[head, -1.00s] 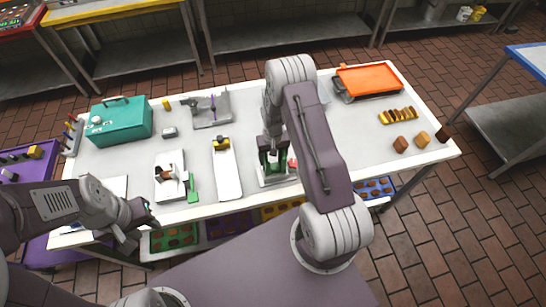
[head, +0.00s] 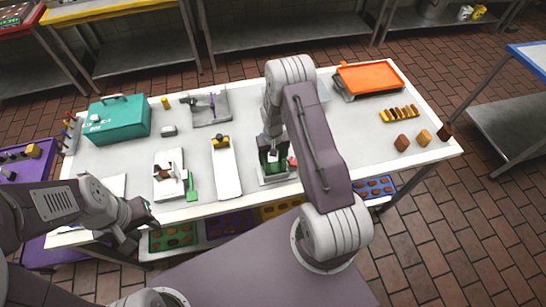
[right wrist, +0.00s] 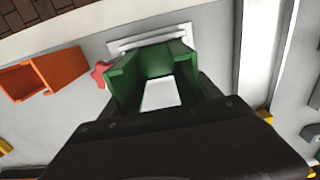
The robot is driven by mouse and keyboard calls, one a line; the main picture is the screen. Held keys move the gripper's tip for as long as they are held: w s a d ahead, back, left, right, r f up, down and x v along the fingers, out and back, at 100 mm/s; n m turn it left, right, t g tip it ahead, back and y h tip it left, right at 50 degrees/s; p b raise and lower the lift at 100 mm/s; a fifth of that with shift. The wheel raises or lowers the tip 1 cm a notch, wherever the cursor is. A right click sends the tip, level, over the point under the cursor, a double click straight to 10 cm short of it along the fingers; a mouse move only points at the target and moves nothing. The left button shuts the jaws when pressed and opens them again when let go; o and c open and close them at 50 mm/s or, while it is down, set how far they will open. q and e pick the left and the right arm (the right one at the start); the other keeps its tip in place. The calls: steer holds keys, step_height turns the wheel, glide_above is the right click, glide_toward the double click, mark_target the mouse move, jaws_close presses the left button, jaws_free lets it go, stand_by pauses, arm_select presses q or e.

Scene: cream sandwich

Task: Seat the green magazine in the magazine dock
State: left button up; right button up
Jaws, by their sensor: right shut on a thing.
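The green magazine (head: 272,158) stands upright at the magazine dock (head: 276,179) near the table's front edge, partly hidden by my right arm. In the right wrist view the magazine (right wrist: 118,84) is an open green channel, directly in front of my right gripper (right wrist: 155,95), which is shut on it. The pale dock (right wrist: 150,38) shows just beyond it. I cannot tell how deep the magazine sits. A red knob (right wrist: 101,74) is close beside it. My left gripper (head: 138,226) is empty and appears open at the table's front left edge.
An orange open piece (right wrist: 42,76) lies left of the magazine in the wrist view. In the head view a white board (head: 227,175) and a white station (head: 168,178) with a green scraper (head: 191,187) stand left of the dock. Brown pieces (head: 402,141) lie on the right.

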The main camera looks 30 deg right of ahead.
steer(key=shift+f+b, duration=0.5)
steer(key=shift+f, duration=0.2)
steer(key=o, duration=1.6)
steer(key=shift+o, duration=0.8)
steer(key=shift+a, duration=0.1)
steer(key=shift+w+r, duration=0.1)
steer(key=shift+r, duration=0.2)
step_height(320, 180, up, 9)
steer(key=b, duration=0.2)
steer(key=shift+f, duration=0.2)
